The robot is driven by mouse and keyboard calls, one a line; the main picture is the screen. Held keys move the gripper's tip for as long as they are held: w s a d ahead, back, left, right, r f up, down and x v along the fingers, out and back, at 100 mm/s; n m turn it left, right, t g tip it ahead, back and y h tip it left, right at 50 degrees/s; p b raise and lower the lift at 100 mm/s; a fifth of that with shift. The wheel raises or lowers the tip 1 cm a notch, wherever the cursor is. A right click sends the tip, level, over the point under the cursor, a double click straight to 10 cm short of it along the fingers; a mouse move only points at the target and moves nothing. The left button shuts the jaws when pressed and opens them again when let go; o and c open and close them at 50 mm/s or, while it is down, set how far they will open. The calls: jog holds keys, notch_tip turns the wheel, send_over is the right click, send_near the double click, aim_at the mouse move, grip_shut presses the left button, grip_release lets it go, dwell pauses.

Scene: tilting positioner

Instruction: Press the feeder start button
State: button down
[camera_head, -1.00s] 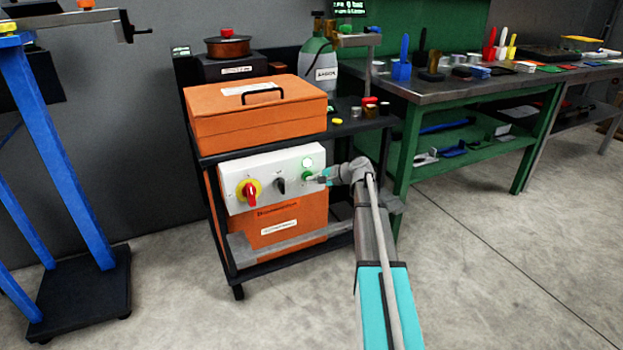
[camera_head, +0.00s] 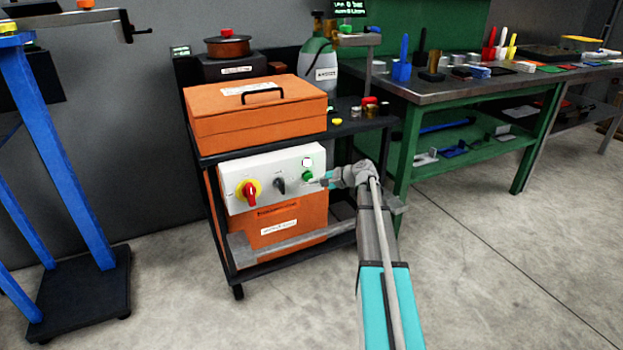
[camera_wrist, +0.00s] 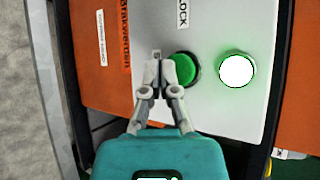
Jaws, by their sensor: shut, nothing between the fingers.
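The white control panel (camera_head: 272,178) on the cart carries a green push button (camera_head: 308,175) at its right side, also in the wrist view (camera_wrist: 184,66). A bright round lamp (camera_wrist: 237,71) with a green glow sits beside the button, also in the head view (camera_head: 307,162). My gripper (camera_head: 320,182) is at the panel's right end, close to the button. In the wrist view my gripper (camera_wrist: 165,76) is shut and empty, its fingertips overlapping the left edge of the button. I cannot tell whether they touch it. The button's label is not readable.
A red knob on yellow (camera_head: 249,191) and a black selector (camera_head: 279,186) are left on the panel. An orange case (camera_head: 255,122) lies on the cart above. A green workbench (camera_head: 460,100) stands right and a blue stand (camera_head: 65,150) left. The floor in front is clear.

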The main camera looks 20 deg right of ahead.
jog(key=shift+s, duration=0.15)
jog(key=shift+s, duration=2.35)
jog(key=s+a+f+n+g+h, duration=0.1)
jog(key=s+a+f+n+g, duration=0.25)
jog(key=s+a, duration=0.35)
jog(key=s+a+f+n+g+h, duration=0.2)
jog(key=s+a+f+n+g, duration=0.15)
jog(key=a, duration=0.65)
jog(key=s+a+f+n+g+h, duration=0.1)
jog(key=s+a+f+n+h, duration=0.15)
jog(key=s, duration=0.35)
jog(key=s+a+f+n+g+h, duration=0.1)
jog(key=s+a+n+h, duration=0.25)
jog(key=s, duration=0.35)
notch_tip(320, 180, up, 36)
jog(key=p, duration=3.6)
jog(key=shift+d+g, duration=0.3)
